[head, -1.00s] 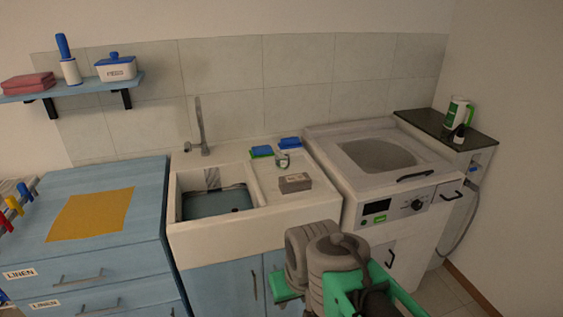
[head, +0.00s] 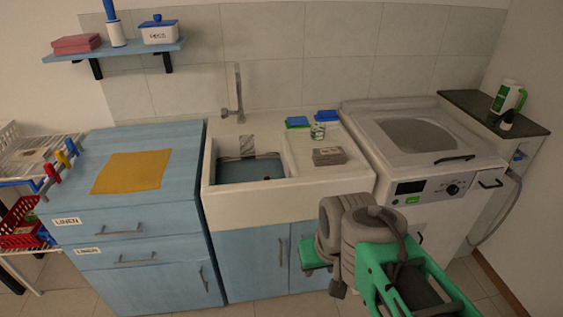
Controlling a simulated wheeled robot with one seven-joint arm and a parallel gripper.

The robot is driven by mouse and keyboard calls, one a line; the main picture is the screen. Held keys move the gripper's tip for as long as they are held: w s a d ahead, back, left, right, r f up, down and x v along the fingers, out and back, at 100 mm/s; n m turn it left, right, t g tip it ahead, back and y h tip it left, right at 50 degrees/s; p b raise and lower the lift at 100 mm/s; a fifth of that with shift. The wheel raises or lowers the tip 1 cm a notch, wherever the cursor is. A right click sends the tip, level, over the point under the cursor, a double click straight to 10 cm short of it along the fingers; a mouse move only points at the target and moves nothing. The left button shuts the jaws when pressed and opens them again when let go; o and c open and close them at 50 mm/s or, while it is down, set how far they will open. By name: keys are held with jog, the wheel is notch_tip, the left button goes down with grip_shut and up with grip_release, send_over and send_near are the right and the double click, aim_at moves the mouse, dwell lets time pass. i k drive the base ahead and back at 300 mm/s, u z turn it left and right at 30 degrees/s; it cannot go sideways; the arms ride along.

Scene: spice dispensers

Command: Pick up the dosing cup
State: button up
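A small pale cup with a patterned band (head: 318,131), which looks like the dosing cup, stands upright on the drainboard to the right of the sink basin. It is beside the blue and green sponges and behind a grey-brown block. My folded grey and green arm is in front of the sink cabinet and washing machine, well below and nearer than the cup. My gripper's fingers cannot be made out clearly, and nothing of it touches the cup.
The sink (head: 290,205) has a tall tap (head: 239,95) behind its basin. The washing machine (head: 440,170) is to the right, a blue drawer cabinet (head: 135,235) to the left.

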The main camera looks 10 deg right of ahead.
aim_at(318, 129)
jog(key=z, duration=1.85)
jog(key=i, duration=1.75)
jog(key=u, duration=3.55)
jog(key=i, duration=0.5)
